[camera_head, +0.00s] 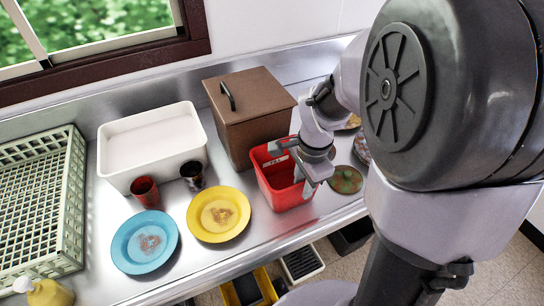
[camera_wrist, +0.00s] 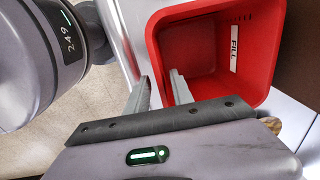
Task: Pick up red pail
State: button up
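The red pail (camera_head: 268,183) stands upright on the steel counter, in front of the brown lidded box. Its open top and a white label marked FILL show in the wrist view, where the pail (camera_wrist: 262,75) fills the upper right. My gripper (camera_head: 304,184) is at the pail's right side in the head view. In the wrist view its fingers (camera_wrist: 160,86) are apart, one inside the pail and one outside, with the pail's wall between them. A gap shows, and I cannot tell whether either finger touches the wall. The pail looks empty.
The brown box (camera_head: 262,122) is close behind the pail. A yellow plate (camera_head: 233,234), a blue plate (camera_head: 124,251), two cups, a white tub (camera_head: 120,177) and a green rack (camera_head: 72,220) stand to the left. A round dish (camera_head: 346,180) lies to the right. The counter's front edge is near.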

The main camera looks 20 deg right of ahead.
aim_at(300, 194)
jog(key=f, duration=0.1)
jog(key=f+b, duration=0.1)
jog(key=f, duration=0.1)
jog(key=f+b, duration=0.1)
jog(key=f, duration=0.1)
jog(key=shift+w+a, duration=0.15)
jog(key=shift+w, duration=0.2)
jog(key=shift+r, duration=0.2)
grip_shut()
